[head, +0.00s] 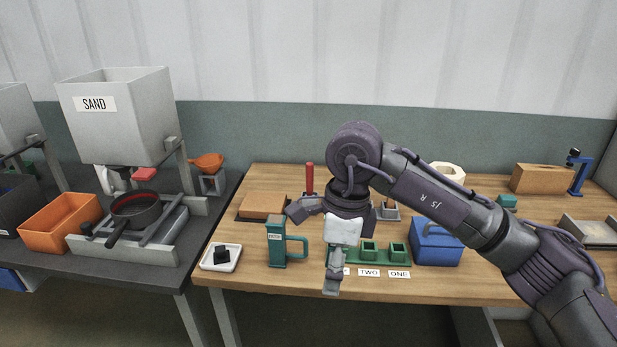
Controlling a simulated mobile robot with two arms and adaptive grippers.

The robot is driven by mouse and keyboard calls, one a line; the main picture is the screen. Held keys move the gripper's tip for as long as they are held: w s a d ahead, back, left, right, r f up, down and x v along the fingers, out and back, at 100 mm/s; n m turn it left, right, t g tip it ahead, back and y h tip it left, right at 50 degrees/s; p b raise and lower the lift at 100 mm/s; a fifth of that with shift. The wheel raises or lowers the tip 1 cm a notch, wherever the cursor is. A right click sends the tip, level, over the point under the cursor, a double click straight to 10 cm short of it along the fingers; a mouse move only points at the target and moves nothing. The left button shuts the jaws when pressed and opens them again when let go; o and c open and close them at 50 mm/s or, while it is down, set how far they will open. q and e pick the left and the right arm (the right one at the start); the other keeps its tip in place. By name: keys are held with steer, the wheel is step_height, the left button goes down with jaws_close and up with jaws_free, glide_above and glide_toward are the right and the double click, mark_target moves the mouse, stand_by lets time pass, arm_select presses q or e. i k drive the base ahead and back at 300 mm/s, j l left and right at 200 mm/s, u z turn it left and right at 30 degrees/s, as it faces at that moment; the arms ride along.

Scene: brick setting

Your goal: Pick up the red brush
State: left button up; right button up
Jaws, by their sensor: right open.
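A red upright handle (309,178), which looks like the red brush, stands at the back of the wooden table, left of my right arm's wrist. Its lower end is partly hidden by my gripper, so I cannot see bristles. My right gripper (311,252) is open and empty, in front of and below the red handle in the picture. One finger points left and the other points down, and neither visibly holds the handle. My left gripper is not in view.
A green tray (375,256) with cups, a blue box (436,247), an orange-brown brick (263,204) and a white dish (234,262) share the table (480,284). A sand hopper (122,125) stands left.

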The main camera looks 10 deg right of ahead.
mark_target(310, 166)
steer(key=i, duration=1.75)
